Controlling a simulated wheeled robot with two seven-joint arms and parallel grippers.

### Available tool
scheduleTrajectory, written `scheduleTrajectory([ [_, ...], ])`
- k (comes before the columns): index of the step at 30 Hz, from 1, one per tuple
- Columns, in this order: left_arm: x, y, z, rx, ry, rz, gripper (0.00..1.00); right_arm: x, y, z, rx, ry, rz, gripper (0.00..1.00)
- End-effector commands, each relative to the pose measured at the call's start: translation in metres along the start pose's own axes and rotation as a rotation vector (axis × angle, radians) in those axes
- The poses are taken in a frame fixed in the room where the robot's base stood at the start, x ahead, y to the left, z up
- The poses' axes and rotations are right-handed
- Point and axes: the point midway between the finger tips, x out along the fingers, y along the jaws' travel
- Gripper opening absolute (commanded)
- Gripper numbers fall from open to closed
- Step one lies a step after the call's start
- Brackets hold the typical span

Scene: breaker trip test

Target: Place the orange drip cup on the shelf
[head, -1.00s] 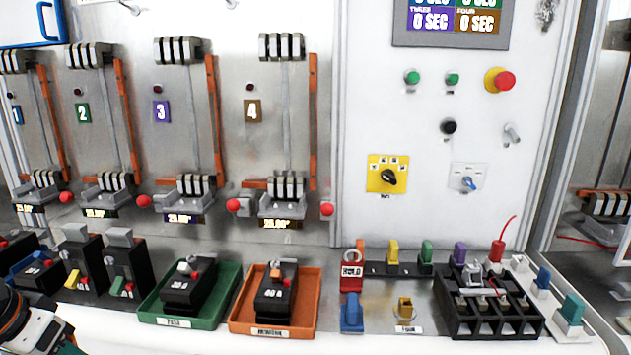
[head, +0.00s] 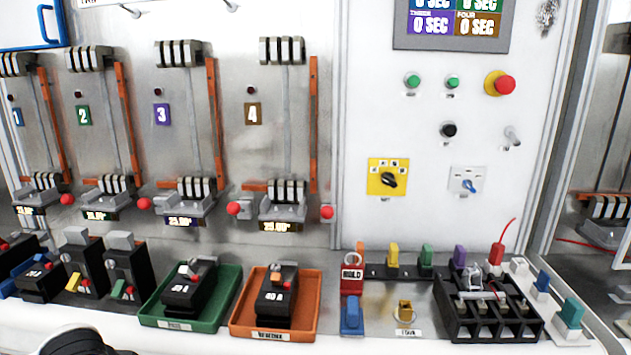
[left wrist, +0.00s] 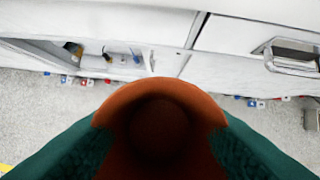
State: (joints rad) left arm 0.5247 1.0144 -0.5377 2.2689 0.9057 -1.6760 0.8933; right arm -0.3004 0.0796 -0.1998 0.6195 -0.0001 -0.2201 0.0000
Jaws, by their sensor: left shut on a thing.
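The orange drip cup (left wrist: 160,92) fills the lower middle of the left wrist view, its round mouth facing the camera. My left gripper (left wrist: 160,130) is shut on it, with a teal finger on each side. The cup and this gripper are not in the head view, where only a dark rounded part of my arm shows at the bottom left. The left wrist view also shows an open recess (left wrist: 92,62) in the white cabinet beyond the cup, with small items in it; I cannot tell if it is the shelf. My right gripper is in neither view.
A white bench below the breaker panel holds a green tray (head: 150,322) and an orange tray (head: 312,312), each with a black breaker. A black terminal block (head: 490,325) stands at right. A cabinet handle (left wrist: 292,66) sticks out. Speckled floor (left wrist: 40,110) lies below.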

Motion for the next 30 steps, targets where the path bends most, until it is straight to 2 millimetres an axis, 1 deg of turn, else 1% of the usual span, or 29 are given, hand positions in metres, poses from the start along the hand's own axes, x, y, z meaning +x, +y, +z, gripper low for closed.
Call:
scheduleTrajectory([
  [1,0.0,-0.019,0.005,0.009,-0.005,-0.012,0.23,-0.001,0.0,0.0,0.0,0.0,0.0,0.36],
  [3,0.001,-0.04,0.009,0.017,-0.006,-0.014,0.23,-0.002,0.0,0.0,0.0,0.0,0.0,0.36],
  [6,0.0,-0.063,0.014,0.026,-0.004,-0.015,0.23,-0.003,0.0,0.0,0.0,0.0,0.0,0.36],
  [10,-0.003,-0.083,0.017,0.035,-0.003,-0.017,0.23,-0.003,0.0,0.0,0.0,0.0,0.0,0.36],
  [14,-0.004,-0.091,0.018,0.037,0.001,-0.02,0.23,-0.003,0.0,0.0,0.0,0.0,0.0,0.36],
  [26,-0.004,-0.09,0.018,0.036,0.0,-0.017,0.23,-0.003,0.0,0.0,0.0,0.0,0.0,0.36],
  [30,-0.004,-0.089,0.018,0.036,0.0,-0.018,0.23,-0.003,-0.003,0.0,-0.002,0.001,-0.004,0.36],
])
